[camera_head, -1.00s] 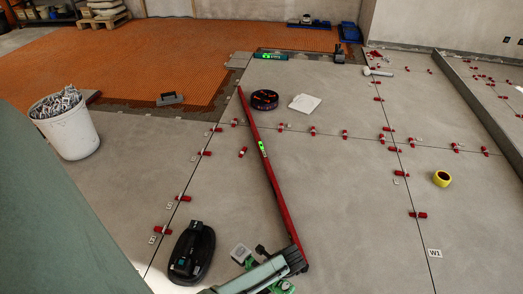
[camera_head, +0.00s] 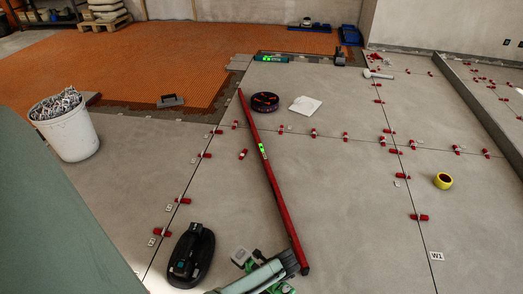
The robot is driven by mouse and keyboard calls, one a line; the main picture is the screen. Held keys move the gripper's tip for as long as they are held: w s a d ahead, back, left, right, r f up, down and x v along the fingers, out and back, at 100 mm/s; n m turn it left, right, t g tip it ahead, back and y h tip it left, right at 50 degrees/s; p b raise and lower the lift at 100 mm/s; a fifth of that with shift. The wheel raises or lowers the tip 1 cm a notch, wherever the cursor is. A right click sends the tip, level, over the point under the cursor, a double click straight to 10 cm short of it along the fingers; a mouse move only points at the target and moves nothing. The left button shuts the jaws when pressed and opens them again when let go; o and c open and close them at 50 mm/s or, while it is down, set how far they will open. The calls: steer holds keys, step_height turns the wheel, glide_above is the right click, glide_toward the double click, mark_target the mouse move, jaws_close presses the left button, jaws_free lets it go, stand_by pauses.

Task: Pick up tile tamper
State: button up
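The tile tamper appears to be the black oval tool (camera_head: 191,256) with a raised handle on top, lying on the grey tiles at the bottom, left of centre. Nothing holds it. My arm, pale green, enters at the bottom edge to the right of it. The dark end of the arm (camera_head: 291,263) lies over the lower end of a long red level. My gripper's fingers cannot be made out, and I cannot tell whether they are open or shut.
The red level (camera_head: 272,183) runs across the tiles. A white bucket of clips (camera_head: 68,132) stands at left. Yellow tape (camera_head: 443,181), a black and red round item (camera_head: 265,102) and red wedges lie about. Orange matting (camera_head: 150,60) covers the back left.

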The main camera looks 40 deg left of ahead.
steer(key=shift+f, duration=0.1)
steer(key=shift+c, duration=0.2)
jaws_close()
stand_by(0.5)
